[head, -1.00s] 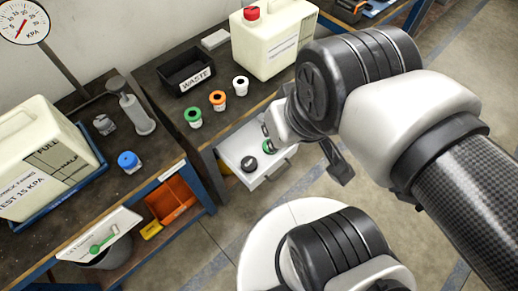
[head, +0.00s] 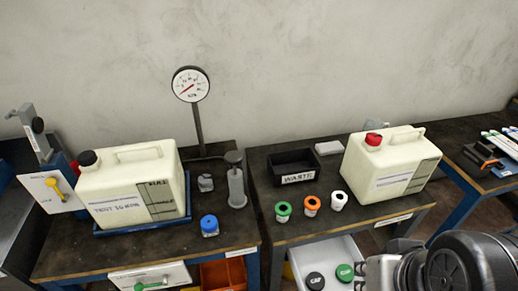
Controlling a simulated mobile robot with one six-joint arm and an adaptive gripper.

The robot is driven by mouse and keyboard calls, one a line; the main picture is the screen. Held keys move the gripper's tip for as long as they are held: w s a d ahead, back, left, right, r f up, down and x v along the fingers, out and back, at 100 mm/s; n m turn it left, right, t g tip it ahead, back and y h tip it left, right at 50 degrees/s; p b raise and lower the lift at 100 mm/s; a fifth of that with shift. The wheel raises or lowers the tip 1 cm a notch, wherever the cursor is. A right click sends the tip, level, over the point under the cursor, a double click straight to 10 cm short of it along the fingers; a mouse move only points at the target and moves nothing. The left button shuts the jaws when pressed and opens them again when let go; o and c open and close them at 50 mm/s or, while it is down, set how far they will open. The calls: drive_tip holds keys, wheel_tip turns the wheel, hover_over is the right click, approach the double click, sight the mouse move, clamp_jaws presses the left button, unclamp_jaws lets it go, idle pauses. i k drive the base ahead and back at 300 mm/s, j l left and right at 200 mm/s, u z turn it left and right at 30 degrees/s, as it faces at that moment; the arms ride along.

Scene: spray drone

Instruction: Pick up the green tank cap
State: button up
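A round green cap (head: 345,272) with pale lettering lies in the white open drawer (head: 325,250) at the bottom of the head view. A black cap (head: 315,281) lies to its left in the same drawer. My gripper (head: 362,274) is at the lower right, close to the right side of the green cap. My wrist and the frame edge hide most of the gripper, so I cannot see the gap between its fingers or whether it touches the cap.
Small green-topped (head: 283,211), orange-topped (head: 312,205) and white-topped (head: 338,200) containers stand on the table above the drawer. Behind them are a black WASTE bin (head: 293,168) and a red-capped tank (head: 390,165). A black-capped tank (head: 130,188) sits in a blue tray at left.

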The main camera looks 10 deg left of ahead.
sight(344, 273)
drive_tip(key=u, duration=2.55)
drive_tip(key=k+z, duration=0.1)
drive_tip(key=z, duration=2.7)
drive_tip(key=i+j+z, duration=0.1)
drive_tip(key=j, duration=0.2)
drive_tip(key=i+j+z, duration=0.1)
drive_tip(key=j, duration=0.2)
drive_tip(key=j+z, duration=0.1)
drive_tip(key=j, duration=0.2)
drive_tip(key=i, duration=0.05)
